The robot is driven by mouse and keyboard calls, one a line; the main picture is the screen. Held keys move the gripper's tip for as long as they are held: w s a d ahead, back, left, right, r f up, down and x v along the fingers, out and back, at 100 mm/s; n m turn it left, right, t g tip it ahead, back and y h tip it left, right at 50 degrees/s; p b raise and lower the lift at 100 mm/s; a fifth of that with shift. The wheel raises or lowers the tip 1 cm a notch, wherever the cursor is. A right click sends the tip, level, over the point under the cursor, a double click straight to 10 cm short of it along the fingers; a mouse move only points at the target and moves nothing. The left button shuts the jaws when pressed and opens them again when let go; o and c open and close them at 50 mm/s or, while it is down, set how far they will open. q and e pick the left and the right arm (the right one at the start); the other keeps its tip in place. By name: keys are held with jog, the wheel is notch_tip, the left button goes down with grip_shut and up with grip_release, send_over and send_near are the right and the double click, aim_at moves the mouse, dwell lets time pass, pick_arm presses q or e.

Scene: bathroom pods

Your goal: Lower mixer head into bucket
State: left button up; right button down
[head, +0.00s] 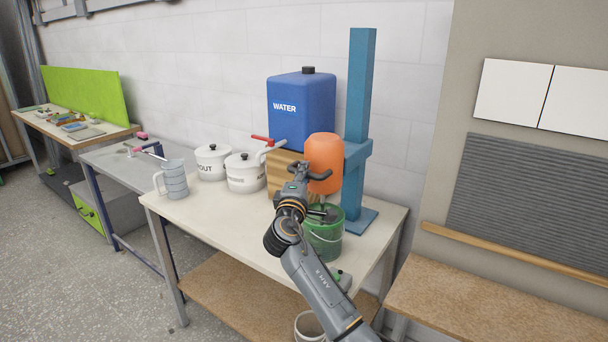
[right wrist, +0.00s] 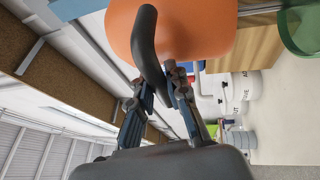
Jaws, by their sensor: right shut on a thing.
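The mixer is a blue stand (head: 360,95) with an orange head (head: 323,152) on its carriage. A dark curved handle (head: 321,176) sticks out from the head. A green bucket (head: 324,246) stands on the table below the head, at the foot of the stand. My right gripper (head: 300,172) is shut on the handle, in front of the head. In the right wrist view the dark handle (right wrist: 146,38) runs down between my fingers (right wrist: 163,90), against the orange head (right wrist: 190,28). The mixer's lower end is partly hidden by my arm. My left gripper is not in view.
A blue water tank (head: 300,108) sits on a wooden block behind the head. Two white pots (head: 245,180) and a grey measuring jug (head: 175,180) stand to the left on the table (head: 215,217). A lower wooden bench (head: 480,312) is at the right.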

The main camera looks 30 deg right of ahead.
jog(key=shift+f, duration=0.5)
jog(key=c, duration=1.3)
grip_release()
jog(key=shift+r, duration=0.1)
jog(key=shift+a, duration=0.1)
jog(key=v, duration=1.2)
